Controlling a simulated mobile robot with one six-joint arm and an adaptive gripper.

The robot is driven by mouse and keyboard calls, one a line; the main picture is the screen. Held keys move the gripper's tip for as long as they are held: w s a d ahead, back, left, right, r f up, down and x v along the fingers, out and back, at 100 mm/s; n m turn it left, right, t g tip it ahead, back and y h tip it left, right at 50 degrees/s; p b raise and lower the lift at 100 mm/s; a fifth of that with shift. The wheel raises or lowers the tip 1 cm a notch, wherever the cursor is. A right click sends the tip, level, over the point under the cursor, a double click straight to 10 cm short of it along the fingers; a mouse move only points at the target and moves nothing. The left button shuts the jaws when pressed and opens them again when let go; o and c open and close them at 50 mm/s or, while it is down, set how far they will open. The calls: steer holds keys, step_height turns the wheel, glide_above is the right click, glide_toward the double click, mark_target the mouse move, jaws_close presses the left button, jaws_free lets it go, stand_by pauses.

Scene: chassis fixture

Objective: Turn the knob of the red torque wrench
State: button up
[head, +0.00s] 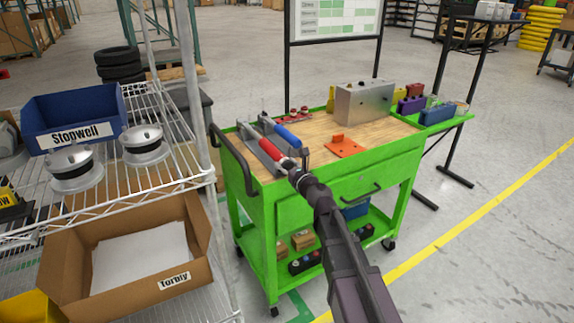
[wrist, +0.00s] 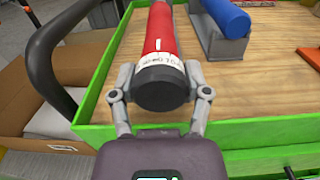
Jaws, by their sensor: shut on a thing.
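The red torque wrench (head: 271,149) lies in a grey holder on the wooden top of the green cart, its handle end toward me. In the wrist view its red handle (wrist: 165,30) runs away from me, with a white marked ring and a black knob (wrist: 160,87) at the near end. My gripper (wrist: 160,92) is shut on the black knob, one finger on each side. In the head view my gripper (head: 296,170) reaches the near end of the wrench, and my arm hides part of the knob there.
A blue-handled wrench (head: 286,135) lies parallel on the right, close by. An orange plate (head: 343,147) and a metal box (head: 363,103) sit farther right on the cart top. The cart's green rim (wrist: 260,133) and black handle (head: 228,145) are near my gripper. A wire shelf (head: 112,168) stands left.

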stand_by(0.4)
steer(key=n, duration=1.3)
steer(key=shift+s, duration=0.1)
steer(key=shift+n, duration=0.3)
stand_by(0.3)
steer(key=o, duration=1.2)
steer(key=shift+c, duration=0.2)
steer(key=shift+s, duration=0.1)
steer(key=v, duration=0.7)
steer(key=shift+s+d, duration=0.25)
steer(key=shift+s, duration=0.05)
